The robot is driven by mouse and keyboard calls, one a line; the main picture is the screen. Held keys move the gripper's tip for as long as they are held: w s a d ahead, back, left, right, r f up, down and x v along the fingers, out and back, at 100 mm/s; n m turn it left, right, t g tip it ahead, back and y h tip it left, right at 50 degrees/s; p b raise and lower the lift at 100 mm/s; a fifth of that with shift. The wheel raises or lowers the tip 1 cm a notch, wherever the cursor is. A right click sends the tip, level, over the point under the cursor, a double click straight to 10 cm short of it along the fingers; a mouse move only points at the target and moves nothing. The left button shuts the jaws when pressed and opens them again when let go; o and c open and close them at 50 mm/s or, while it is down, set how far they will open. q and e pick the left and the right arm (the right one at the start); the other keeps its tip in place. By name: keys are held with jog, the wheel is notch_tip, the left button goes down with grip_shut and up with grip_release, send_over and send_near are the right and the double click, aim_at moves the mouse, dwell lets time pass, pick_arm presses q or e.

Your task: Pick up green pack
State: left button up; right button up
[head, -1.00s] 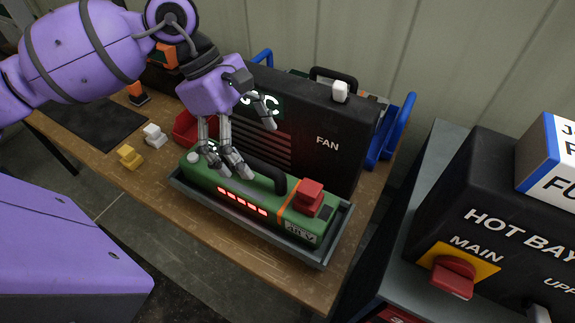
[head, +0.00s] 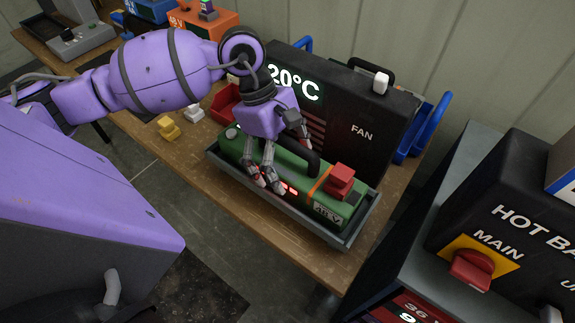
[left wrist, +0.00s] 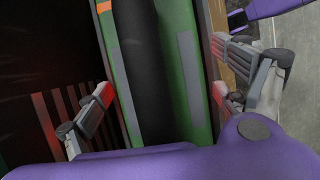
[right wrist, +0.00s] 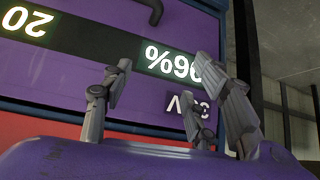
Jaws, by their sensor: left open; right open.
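The green pack (head: 303,187) lies in a grey tray (head: 290,222) on the wooden table. It has a black handle (head: 312,162), a red block (head: 341,178), an orange stripe and a 48 V label. My left gripper (head: 264,180) is open over the pack's middle, fingers pointing down. In the left wrist view the fingers (left wrist: 162,92) stand on either side of the green pack (left wrist: 172,45) and its black handle (left wrist: 143,75). I cannot tell whether they touch it. My right gripper (right wrist: 160,72) is open and empty in the right wrist view, before a purple panel with lit digits.
A black fan case (head: 350,125) stands right behind the tray. A red bin (head: 224,102) and yellow (head: 168,127) and white (head: 194,112) blocks lie to the left. The black HOT BAY box (head: 520,200) stands at the right. Blue handles (head: 428,128) rise behind.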

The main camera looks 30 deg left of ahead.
pick_arm(q)
jog(key=c, duration=2.2)
jog(key=shift+o, duration=0.2)
jog(key=shift+w+r, duration=0.1)
jog(key=shift+r, duration=0.15)
